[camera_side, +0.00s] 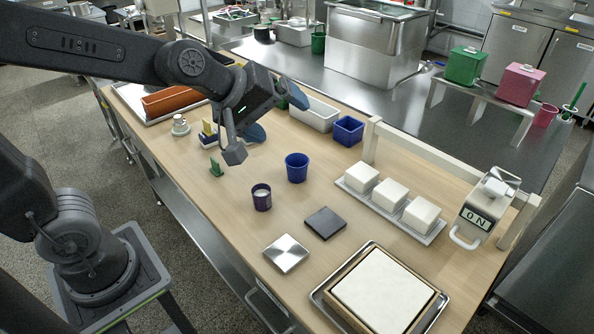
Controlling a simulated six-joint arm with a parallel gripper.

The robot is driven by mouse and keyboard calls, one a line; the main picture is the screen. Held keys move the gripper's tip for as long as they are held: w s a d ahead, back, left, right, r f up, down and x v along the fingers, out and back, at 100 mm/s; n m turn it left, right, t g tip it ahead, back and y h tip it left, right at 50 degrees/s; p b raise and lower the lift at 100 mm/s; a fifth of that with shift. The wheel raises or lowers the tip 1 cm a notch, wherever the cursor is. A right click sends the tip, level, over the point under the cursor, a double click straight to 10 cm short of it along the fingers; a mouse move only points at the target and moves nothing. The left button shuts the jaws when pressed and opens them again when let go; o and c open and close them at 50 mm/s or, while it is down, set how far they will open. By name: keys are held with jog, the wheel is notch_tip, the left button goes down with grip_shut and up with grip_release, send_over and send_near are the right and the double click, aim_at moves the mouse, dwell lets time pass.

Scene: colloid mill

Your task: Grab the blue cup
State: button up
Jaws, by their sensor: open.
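A blue cup (297,168) stands upright on the wooden table (240,218), near its middle. A smaller dark purple cup (262,199) with something white in it stands just in front and to the left of it. My gripper (264,124) is above the table, up and to the left of the blue cup in the picture. Its jaws are open with nothing seen between them, and it is apart from the cup. The blue cup is fully in view.
A blue square bin (348,131) and a white bin (316,114) stand behind. A tray with white blocks (391,194) is to the right. A dark plate (325,223) and a silver plate (286,253) lie in front. A small green object (216,168) is at left.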

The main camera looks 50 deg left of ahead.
jog(key=w+a+f+n+t+y, duration=0.1)
jog(key=w+f+n+t+y, duration=0.4)
jog(key=w+n, duration=1)
jog(key=s+a+f+n+g+y, duration=0.1)
jog(key=a+f+n+g+y, duration=0.1)
jog(key=a+f+n+y, duration=0.5)
jog(key=s+f+n+g+y, duration=0.15)
jog(key=f+n+y, duration=0.5)
jog(key=n, duration=0.75)
jog(key=h, duration=0.2)
send_near(296, 155)
jog(key=shift+w+f+y, duration=0.1)
jog(key=shift+f+y, duration=0.05)
jog(key=shift+y, duration=0.1)
jog(key=shift+w+a, duration=0.35)
jog(key=shift+a, duration=0.15)
jog(key=shift+x, duration=3.15)
jog(key=shift+c, duration=0.4)
